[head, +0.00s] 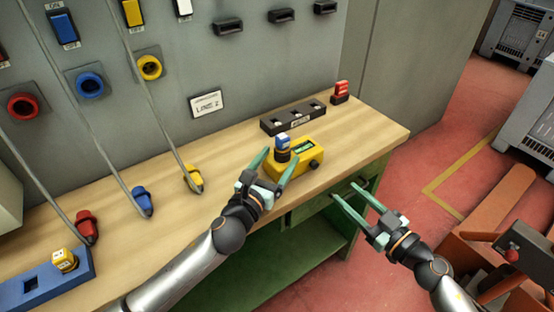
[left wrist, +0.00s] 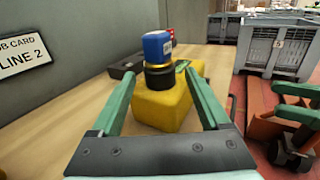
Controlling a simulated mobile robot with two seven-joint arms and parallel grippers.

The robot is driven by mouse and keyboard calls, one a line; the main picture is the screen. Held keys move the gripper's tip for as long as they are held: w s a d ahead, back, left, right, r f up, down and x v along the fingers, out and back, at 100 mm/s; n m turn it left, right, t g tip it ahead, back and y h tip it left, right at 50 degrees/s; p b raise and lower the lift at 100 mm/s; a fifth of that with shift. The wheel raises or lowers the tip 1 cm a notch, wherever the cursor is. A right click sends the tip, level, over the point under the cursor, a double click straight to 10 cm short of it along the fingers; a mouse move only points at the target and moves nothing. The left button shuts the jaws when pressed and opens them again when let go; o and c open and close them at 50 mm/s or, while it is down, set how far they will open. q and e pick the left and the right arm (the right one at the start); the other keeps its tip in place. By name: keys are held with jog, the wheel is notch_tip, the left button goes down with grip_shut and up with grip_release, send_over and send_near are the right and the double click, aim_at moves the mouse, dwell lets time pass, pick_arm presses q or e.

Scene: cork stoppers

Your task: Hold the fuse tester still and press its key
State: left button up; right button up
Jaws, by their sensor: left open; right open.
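The fuse tester is a yellow box (head: 308,151) with a small green display on the bench. A blue fuse (head: 283,141) stands upright in its round black socket. My left gripper (head: 281,155) is open, its green fingers on either side of the socket end. The left wrist view shows the tester body (left wrist: 165,108) and the blue fuse (left wrist: 157,46) between the fingers (left wrist: 159,73), with no clear contact. A dark round knob (head: 314,164) shows on the tester's near right side; I cannot tell if it is the key. My right gripper (head: 345,191) is open and empty off the bench's front edge.
A black slotted holder (head: 292,118) and a red fuse (head: 341,88) stand behind the tester. Red (head: 87,226), blue (head: 142,200) and yellow (head: 193,178) plugs on cables lie to the left. A blue block (head: 40,282) holds a yellow fuse. The bench right of the tester (head: 365,135) is clear.

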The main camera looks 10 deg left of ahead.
pick_arm(q)
grip_shut()
dwell(0.7)
pick_arm(e)
grip_shut()
dwell(0.3)
dwell(1.4)
